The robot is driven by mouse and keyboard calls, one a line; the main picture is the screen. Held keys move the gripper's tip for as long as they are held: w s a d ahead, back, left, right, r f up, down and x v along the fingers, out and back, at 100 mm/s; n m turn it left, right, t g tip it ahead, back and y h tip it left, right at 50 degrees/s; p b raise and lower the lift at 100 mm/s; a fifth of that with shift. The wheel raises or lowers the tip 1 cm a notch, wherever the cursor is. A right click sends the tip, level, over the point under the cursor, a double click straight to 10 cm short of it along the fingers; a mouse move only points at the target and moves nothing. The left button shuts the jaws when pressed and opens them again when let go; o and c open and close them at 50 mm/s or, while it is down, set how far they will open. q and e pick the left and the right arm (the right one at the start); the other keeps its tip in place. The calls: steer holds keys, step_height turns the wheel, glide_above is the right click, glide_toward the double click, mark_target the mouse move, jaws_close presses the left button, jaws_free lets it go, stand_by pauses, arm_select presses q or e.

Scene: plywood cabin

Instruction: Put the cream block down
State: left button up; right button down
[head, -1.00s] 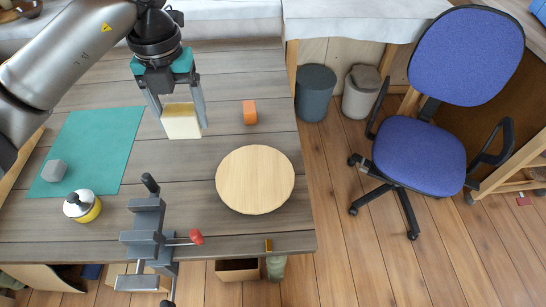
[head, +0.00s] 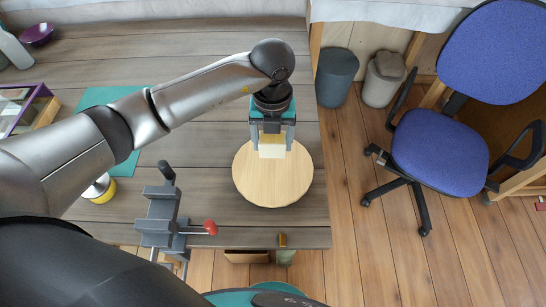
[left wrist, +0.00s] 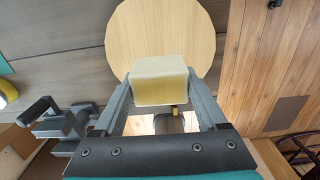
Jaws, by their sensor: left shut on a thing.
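The cream block (head: 271,149) is between the fingers of my left gripper (head: 271,148), which is shut on it. In the head view the block shows over the far part of the round wooden board (head: 272,185). In the left wrist view the block (left wrist: 160,80) sits between the two fingers, with the round board (left wrist: 160,35) behind it. I cannot tell whether the block touches the board. My right gripper is not in view.
A grey vise (head: 160,220) with a red-knobbed handle stands at the table's front edge, left of the board. A yellow and white container (head: 100,188) is partly hidden by my arm. Bare tabletop lies behind the board. A blue chair (head: 440,150) stands on the floor at right.

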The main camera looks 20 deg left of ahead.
mark_target(272, 138)
arm_select(q)
steer(key=shift+f+b, duration=0.35)
steer(key=shift+f, duration=3.15)
steer(key=shift+f, duration=0.15)
steer(key=o, duration=1.3)
step_height(272, 138, up, 12)
steer(key=shift+r+p, duration=0.2)
steer(key=shift+p, duration=0.35)
